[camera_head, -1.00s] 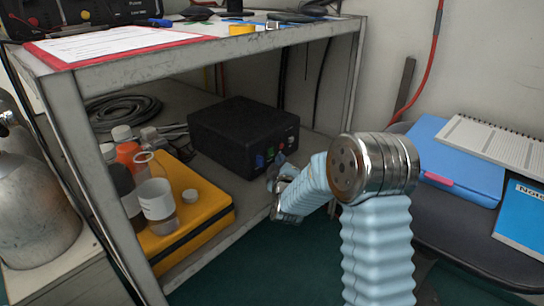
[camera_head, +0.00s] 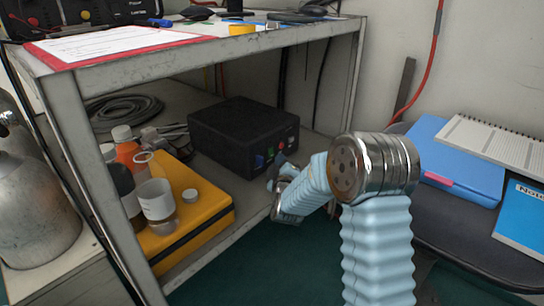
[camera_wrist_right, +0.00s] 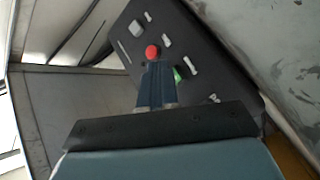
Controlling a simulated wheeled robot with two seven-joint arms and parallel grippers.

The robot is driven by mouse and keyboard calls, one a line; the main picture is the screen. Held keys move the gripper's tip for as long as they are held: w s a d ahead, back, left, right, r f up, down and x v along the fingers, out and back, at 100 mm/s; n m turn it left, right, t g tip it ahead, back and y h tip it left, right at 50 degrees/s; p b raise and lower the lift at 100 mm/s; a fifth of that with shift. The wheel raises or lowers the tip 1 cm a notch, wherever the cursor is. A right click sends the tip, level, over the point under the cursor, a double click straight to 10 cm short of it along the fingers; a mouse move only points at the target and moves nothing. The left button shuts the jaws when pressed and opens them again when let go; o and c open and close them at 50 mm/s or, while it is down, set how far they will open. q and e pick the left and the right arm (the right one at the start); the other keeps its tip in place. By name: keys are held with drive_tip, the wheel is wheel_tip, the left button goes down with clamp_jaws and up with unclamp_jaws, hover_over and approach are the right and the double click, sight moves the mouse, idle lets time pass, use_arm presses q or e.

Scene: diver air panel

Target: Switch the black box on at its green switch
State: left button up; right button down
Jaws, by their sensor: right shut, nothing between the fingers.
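The black box (camera_head: 235,125) sits on the lower shelf, its front panel facing right and toward me. The green switch (camera_head: 270,152) shows small on that panel; in the right wrist view it (camera_wrist_right: 178,74) is just right of the fingertips. A red button (camera_wrist_right: 152,51) is just beyond the tips in that view. My right gripper (camera_head: 279,165) is close in front of the panel; its dark blue fingers (camera_wrist_right: 156,72) are together and empty. Whether they touch the panel, and the switch's exact position, I cannot tell. My left gripper is out of view.
A yellow case (camera_head: 205,212) with bottles and a cup stands left of the box on the shelf. The shelf unit's upper board (camera_head: 200,45) is above the box. A chair with a blue folder (camera_head: 455,165) is on the right.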

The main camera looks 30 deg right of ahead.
drive_tip(key=shift+w+a, duration=0.1)
drive_tip(key=shift+w, duration=0.05)
idle(0.5)
drive_tip(key=shift+w, duration=0.25)
drive_tip(key=shift+w+a, duration=0.15)
drive_tip(key=shift+w, duration=0.1)
idle(0.6)
drive_tip(key=shift+s, duration=0.15)
drive_tip(key=shift+s+d, duration=0.25)
drive_tip(key=shift+s, duration=0.3)
drive_tip(key=shift+s+d+r, duration=0.1)
drive_tip(key=shift+s+d, duration=0.2)
drive_tip(key=shift+s, duration=0.45)
drive_tip(key=shift+s+d+r, duration=0.15)
drive_tip(key=shift+s+d, duration=0.2)
drive_tip(key=shift+s, duration=0.45)
drive_tip(key=shift+s+d+r, duration=0.1)
drive_tip(key=shift+s+d, duration=0.2)
drive_tip(key=shift+s, duration=0.45)
